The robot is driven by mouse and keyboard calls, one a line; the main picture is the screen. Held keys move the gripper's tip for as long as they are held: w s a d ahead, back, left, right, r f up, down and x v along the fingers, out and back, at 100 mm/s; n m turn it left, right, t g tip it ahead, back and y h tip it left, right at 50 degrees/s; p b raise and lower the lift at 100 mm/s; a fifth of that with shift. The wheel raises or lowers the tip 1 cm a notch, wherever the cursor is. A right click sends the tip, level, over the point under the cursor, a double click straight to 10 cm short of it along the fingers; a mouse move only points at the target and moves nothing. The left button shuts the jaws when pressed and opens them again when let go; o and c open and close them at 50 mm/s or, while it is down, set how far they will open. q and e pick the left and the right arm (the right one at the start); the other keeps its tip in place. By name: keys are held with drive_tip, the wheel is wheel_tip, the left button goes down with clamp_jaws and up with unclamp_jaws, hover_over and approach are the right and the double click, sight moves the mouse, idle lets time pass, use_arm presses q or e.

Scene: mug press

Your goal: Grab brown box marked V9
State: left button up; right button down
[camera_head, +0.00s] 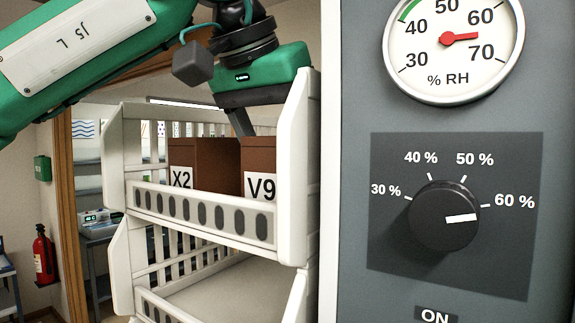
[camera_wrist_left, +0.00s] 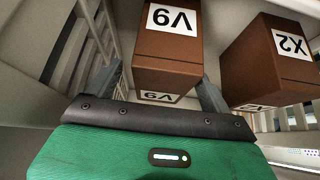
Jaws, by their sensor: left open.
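The brown box marked V9 (camera_head: 258,160) stands in the upper white slatted rack, partly hidden by the rack's right end panel. In the left wrist view the V9 box (camera_wrist_left: 168,48) shows its top and front labels. My left gripper (camera_head: 244,124) is above the box in the head view, with one finger visible pointing down. In the left wrist view my left gripper (camera_wrist_left: 160,80) is open, with one finger to each side of the V9 box and a gap at the left finger. My right gripper is not in view.
A brown box marked X2 (camera_head: 203,163) stands beside V9, close to one finger. The white rack (camera_head: 135,195) has slatted sides and a front rail. A grey panel with humidity gauge and knob (camera_head: 443,217) fills the right. A fire extinguisher (camera_head: 44,255) is at far left.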

use_arm(q)
drive_tip(key=shift+w+d+f+p, duration=0.1)
drive_tip(key=shift+w+f+p, duration=0.3)
drive_tip(key=shift+w+f, duration=0.35)
drive_tip(key=shift+w+d+f, duration=0.15)
drive_tip(key=shift+f, duration=0.35)
drive_tip(key=shift+d, duration=0.1)
drive_tip(key=shift+c, duration=0.6)
drive_tip(key=shift+s+r, duration=0.1)
drive_tip(key=shift+s, duration=0.1)
drive_tip(key=c, duration=0.3)
drive_tip(key=shift+w, duration=0.1)
drive_tip(key=c, duration=0.8)
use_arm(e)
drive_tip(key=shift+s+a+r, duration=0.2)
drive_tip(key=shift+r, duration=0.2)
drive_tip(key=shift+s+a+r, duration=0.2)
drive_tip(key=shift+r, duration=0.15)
use_arm(q)
drive_tip(key=shift+c, duration=0.2)
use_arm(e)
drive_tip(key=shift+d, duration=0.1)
